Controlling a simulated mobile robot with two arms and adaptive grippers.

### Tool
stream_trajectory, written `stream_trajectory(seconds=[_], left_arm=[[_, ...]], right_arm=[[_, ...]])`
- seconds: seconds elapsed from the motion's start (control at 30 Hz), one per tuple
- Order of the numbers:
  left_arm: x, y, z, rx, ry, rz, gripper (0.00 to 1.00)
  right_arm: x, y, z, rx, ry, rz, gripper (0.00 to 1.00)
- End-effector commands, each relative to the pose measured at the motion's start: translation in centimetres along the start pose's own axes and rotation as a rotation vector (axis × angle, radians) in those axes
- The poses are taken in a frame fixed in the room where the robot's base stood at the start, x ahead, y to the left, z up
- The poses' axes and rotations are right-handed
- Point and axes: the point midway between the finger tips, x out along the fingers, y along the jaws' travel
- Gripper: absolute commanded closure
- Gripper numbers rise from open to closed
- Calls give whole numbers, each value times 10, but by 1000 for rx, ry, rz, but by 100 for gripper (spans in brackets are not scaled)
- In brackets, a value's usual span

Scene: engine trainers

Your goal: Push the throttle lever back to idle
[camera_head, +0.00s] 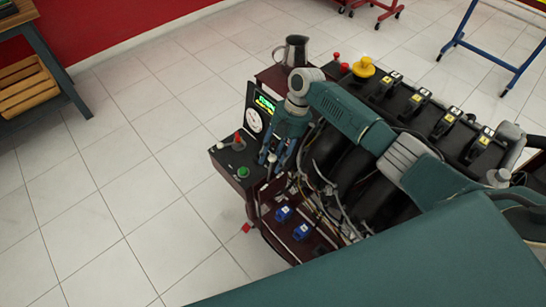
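The throttle lever with a red knob (238,137) stands on the dark control box (222,158) at the left end of the engine trainer. My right gripper (270,163) hangs just to the right of the control box, fingers pointing down. A gap shows between its fingers, and nothing is seen held in it. It appears apart from the lever. My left gripper is not in view.
A green button (243,172) sits on the control box in front of the lever. A lit gauge panel (258,115) stands behind my gripper. The engine (350,180) with loose cables lies to the right. A metal jug (292,50) stands behind.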

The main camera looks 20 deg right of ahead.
Motion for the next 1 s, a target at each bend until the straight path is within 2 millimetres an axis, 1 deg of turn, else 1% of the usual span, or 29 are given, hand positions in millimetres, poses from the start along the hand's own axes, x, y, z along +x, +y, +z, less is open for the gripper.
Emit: stream_trajectory(seconds=[0.17,0.27,0.37,0.5,0.7,0.83,1.0], left_arm=[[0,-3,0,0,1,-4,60],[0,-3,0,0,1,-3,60],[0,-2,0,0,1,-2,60],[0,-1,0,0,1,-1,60],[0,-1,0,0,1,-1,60],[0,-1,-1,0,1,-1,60],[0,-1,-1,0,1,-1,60]], right_arm=[[-2,1,-2,-2,3,3,61],[-10,2,-2,-3,3,5,61],[-26,2,-1,-3,3,6,61],[-56,2,0,-2,1,6,61],[-95,2,1,-1,1,5,61],[-112,2,1,-1,2,3,61],[-120,1,1,0,3,0,61]])
